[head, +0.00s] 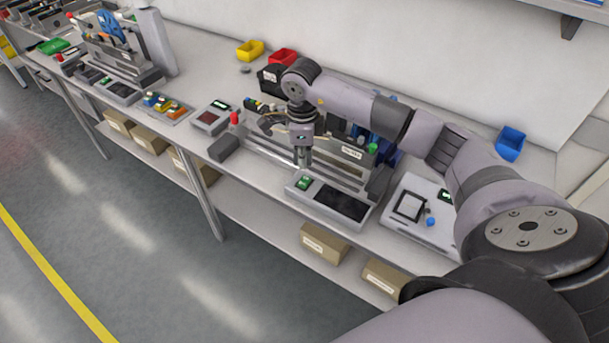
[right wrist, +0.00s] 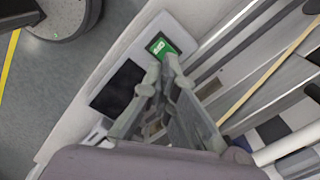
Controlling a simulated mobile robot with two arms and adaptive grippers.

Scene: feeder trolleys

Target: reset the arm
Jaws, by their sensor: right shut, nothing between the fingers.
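My right arm reaches in from the right of the head view over the workbench. Its gripper (head: 303,160) points down, shut and empty, above a feeder trolley unit (head: 345,160) with metal rails. In the right wrist view the fingertips of my right gripper (right wrist: 161,72) are close together beside a green-lit display (right wrist: 160,46). The display sits on a white control panel with a dark screen (right wrist: 118,88). The same panel shows in the head view, with the green display (head: 304,184) and the dark screen (head: 342,201). My left gripper is not in view.
A white device (head: 420,212) with a blue knob stands to the right on the bench. Yellow (head: 250,50), red (head: 283,57) and blue (head: 510,143) bins lie towards the wall. Another feeder unit (head: 118,60) stands at left. Cardboard boxes (head: 324,243) sit on the lower shelf. Floor in front is clear.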

